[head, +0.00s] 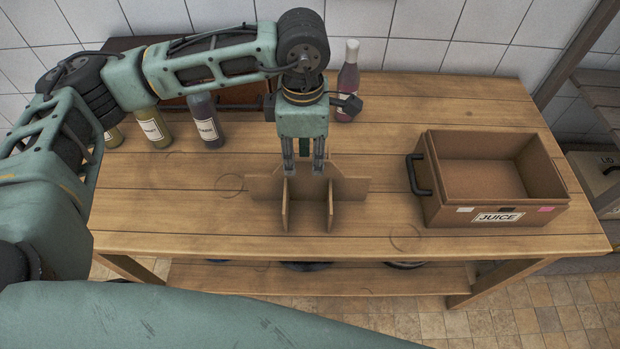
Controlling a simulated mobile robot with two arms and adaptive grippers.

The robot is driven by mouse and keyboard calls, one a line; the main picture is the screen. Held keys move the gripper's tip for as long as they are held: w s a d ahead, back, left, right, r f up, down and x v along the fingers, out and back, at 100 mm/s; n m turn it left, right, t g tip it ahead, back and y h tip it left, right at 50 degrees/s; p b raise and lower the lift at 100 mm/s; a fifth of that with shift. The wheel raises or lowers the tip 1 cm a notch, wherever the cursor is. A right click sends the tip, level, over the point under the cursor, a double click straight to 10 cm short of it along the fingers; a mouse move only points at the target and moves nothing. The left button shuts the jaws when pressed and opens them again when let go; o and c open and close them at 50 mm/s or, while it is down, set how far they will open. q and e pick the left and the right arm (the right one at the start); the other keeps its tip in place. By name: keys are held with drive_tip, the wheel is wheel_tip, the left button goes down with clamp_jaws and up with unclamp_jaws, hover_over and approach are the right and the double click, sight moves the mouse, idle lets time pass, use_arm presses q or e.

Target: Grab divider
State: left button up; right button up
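The divider (307,187), brown crossed panels, stands upright on the middle of the wooden table (170,205). My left gripper (304,171) points straight down over it. Its two fingers are spread apart, with the tips at the divider's upper edges. I cannot tell whether the fingertips touch the panels, and no grip on them shows. My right gripper is out of view. The brown juice crate (433,195) stands at the right of the table, open at the top, with a black handle on its left side. Its visible inside looks empty.
Several bottles stand at the back, including a labelled yellowish one (153,127), a dark one (206,122) and a pinkish one (347,80). A dark brown case (237,95) is partly hidden behind my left arm. The table between divider and crate is clear.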

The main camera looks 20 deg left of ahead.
sight(308, 176)
use_arm(q)
drive_tip(key=f, duration=0.4)
drive_tip(key=shift+w+d+f, duration=0.1)
drive_tip(key=shift+w+d, duration=0.05)
drive_tip(key=shift+w, duration=0.05)
drive_tip(key=shift+f+p, duration=0.4)
drive_tip(key=shift+p, duration=0.05)
drive_tip(key=f+p, duration=0.1)
drive_tip(key=f, duration=0.2)
drive_tip(key=shift+s+d+f+p, duration=0.15)
drive_tip(key=shift+d+f+p, duration=0.05)
drive_tip(key=shift+f+p, duration=0.15)
drive_tip(key=shift+f, duration=0.35)
clamp_jaws()
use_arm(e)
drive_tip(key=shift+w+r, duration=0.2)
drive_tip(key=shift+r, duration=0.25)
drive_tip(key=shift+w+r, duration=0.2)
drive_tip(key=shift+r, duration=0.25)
